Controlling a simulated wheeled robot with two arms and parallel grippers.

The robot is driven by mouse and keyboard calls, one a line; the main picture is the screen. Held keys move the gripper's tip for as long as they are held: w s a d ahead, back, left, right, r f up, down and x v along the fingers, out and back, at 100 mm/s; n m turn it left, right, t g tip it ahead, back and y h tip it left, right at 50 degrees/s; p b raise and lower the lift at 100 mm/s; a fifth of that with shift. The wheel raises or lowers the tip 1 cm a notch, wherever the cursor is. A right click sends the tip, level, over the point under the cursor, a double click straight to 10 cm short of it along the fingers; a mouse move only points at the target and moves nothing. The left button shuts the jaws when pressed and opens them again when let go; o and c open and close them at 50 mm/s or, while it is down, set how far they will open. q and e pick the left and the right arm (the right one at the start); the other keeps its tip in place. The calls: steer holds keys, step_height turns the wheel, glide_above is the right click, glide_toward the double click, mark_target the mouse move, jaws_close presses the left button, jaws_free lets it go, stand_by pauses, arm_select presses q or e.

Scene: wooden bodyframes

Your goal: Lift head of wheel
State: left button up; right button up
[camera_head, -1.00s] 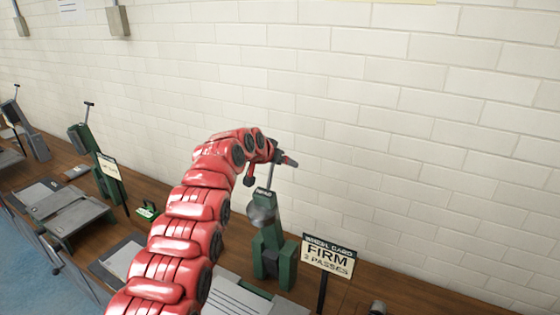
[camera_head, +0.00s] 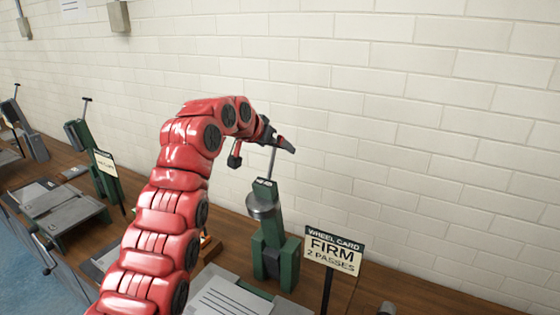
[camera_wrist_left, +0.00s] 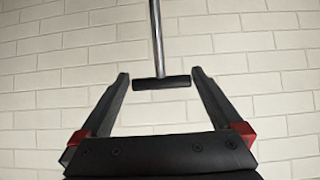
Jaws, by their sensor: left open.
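The wheel is a green upright stand (camera_head: 272,255) with a grey metal cylinder (camera_head: 263,207) on its upper left side. A thin metal rod (camera_head: 272,163) rises from its top. In the left wrist view, the rod (camera_wrist_left: 157,40) ends in a dark crossbar handle (camera_wrist_left: 161,82). My left gripper (camera_head: 285,143) is at the rod's top in the head view. In the wrist view, its open fingers (camera_wrist_left: 160,75) stand on both sides of the crossbar, with gaps at each end. In the head view the gripper hides the handle. My right gripper is not in view.
A sign reading "WHEEL CARD FIRM 2 PASSES" (camera_head: 334,255) stands right of the wheel. A sheet of printed paper (camera_head: 230,297) lies in front. A white brick wall is behind.

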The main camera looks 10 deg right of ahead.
arm_select(q)
steer(key=b+v, duration=0.3)
steer(key=v, duration=0.7)
steer(key=shift+d+f, duration=0.1)
